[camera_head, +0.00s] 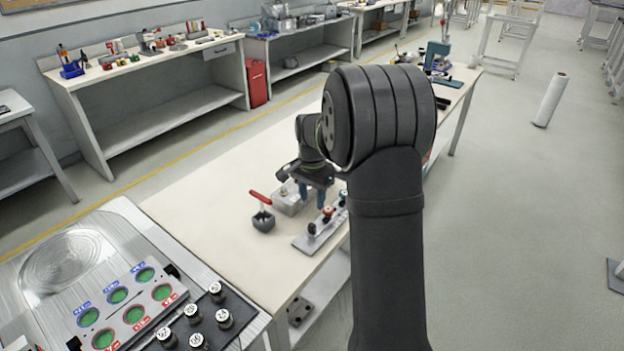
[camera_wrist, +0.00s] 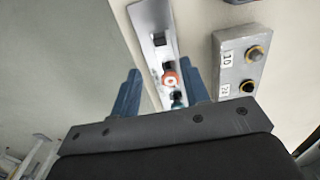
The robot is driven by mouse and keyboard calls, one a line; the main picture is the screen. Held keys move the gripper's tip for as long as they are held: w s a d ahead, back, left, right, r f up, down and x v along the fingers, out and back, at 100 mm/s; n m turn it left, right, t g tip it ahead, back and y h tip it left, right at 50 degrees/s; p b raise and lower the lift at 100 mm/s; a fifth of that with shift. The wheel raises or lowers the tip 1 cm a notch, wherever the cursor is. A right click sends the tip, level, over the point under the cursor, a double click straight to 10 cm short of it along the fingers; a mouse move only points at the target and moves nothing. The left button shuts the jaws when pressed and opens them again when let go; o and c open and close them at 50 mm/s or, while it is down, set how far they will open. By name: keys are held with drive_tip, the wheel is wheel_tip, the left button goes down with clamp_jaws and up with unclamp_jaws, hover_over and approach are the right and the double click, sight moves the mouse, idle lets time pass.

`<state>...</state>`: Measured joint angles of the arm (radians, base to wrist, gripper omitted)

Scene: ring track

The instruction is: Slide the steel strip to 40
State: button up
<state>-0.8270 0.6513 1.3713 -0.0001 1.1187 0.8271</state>
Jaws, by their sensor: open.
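A narrow steel strip (camera_head: 303,243) lies on the bench under my gripper, with several small knobs standing along it. In the wrist view the steel strip (camera_wrist: 147,17) runs between my fingers and bears a dark block (camera_wrist: 158,40), an orange-red ring-like piece (camera_wrist: 169,78) and a dark green piece (camera_wrist: 178,98). My gripper (camera_wrist: 160,70) is open, its two blue fingers apart on either side of the strip. It also shows in the head view (camera_head: 312,200), above the bench. I cannot tell whether the fingers touch anything. No 40 mark is readable, and my arm hides part of the bench.
A grey block (camera_wrist: 241,62) with number labels and two knobs stands right of the strip in the wrist view. A dark pot-like piece with a red handle (camera_head: 262,213) is left of the strip. The bench (camera_head: 205,215) farther left is clear. A numbered panel (camera_head: 130,305) is at front left.

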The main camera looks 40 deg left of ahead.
wheel_tip(320, 180, up, 6)
hover_over(310, 226)
drive_tip(key=shift+w+r, duration=0.2)
drive_tip(key=shift+w, duration=0.2)
drive_tip(key=shift+f, duration=0.15)
wheel_tip(310, 226, down, 17)
drive_tip(key=shift+r, duration=0.1)
drive_tip(key=shift+s+f, duration=0.1)
drive_tip(key=shift+f, duration=0.2)
drive_tip(key=shift+s+r, duration=0.1)
drive_tip(key=shift+s, duration=0.25)
